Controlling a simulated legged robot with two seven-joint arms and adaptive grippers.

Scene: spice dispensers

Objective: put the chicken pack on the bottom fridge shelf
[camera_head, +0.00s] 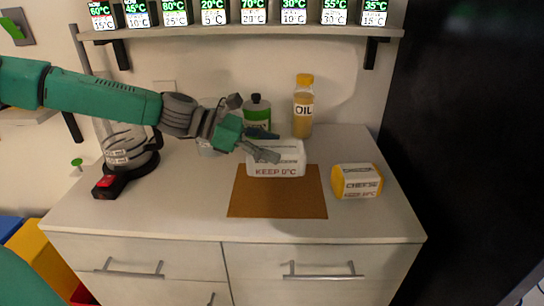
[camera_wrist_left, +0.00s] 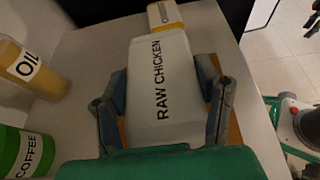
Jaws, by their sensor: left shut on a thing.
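The chicken pack (camera_head: 276,160) is a white block marked "KEEP 0°C" at the back of a brown board (camera_head: 278,205) on the counter in the head view. In the left wrist view the pack (camera_wrist_left: 162,90) reads "RAW CHICKEN". My left gripper (camera_head: 264,144) is shut on the pack, with one finger along each side in the left wrist view (camera_wrist_left: 165,105). I cannot tell whether the pack touches the board. My right gripper is not in view. No fridge shelf can be made out.
A yellow-and-white cheese pack (camera_head: 357,181) sits right of the board. An oil bottle (camera_head: 303,108) and a green coffee container (camera_head: 257,113) stand behind. A kettle (camera_head: 130,148) is at left. A shelf (camera_head: 240,31) with several labelled boxes hangs above. A tall dark surface (camera_head: 460,130) stands at right.

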